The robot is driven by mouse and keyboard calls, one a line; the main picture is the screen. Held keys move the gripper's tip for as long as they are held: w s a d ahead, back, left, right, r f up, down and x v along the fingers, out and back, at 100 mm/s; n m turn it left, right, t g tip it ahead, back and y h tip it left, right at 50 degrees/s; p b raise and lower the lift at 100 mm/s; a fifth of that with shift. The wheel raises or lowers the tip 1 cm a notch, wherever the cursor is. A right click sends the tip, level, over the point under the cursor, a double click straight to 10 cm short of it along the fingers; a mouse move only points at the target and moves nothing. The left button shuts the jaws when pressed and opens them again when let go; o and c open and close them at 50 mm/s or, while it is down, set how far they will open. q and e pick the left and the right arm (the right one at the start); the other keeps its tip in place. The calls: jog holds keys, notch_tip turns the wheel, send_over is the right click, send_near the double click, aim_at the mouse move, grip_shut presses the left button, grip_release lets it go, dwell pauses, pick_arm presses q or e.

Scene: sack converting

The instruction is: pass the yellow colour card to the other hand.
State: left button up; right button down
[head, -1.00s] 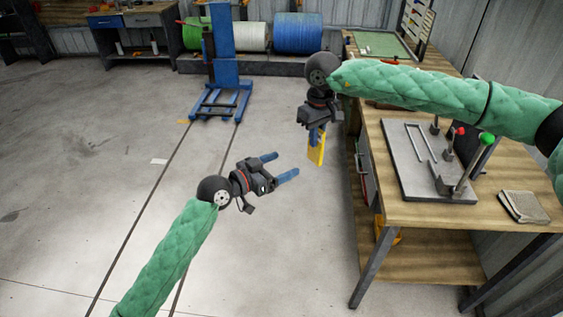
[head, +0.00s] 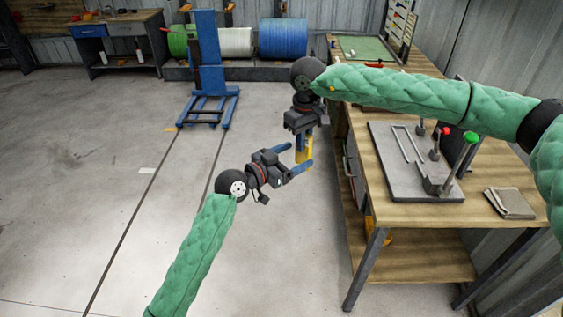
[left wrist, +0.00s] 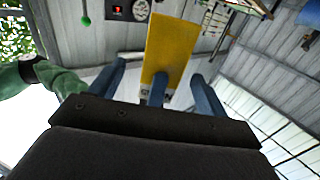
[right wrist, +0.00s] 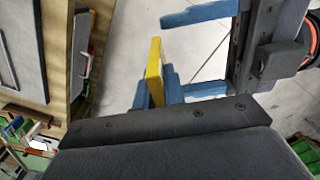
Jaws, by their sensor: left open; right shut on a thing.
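The yellow colour card (head: 304,152) hangs below my right gripper (head: 306,133), which points down and is shut on its upper end. It also shows in the right wrist view (right wrist: 154,72), standing out from the blue fingers. My left gripper (head: 299,157) is open, its blue fingers pointing at the card from the left. In the left wrist view the card (left wrist: 170,48) lies across the gap between the two open fingers, with a blue right finger near it. In the right wrist view the left fingertips are close to the card; I cannot tell whether they touch it.
A blue lift (head: 207,75) stands behind on the floor. The floor at the left is clear.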

pick_arm(q)
jog(key=shift+x, duration=2.1)
jog(key=shift+c, duration=0.3)
jog(key=shift+s, duration=0.1)
jog(key=c, duration=1)
pick_arm(e)
jog(key=c, duration=1.4)
grip_release()
jog(key=shift+r, duration=0.1)
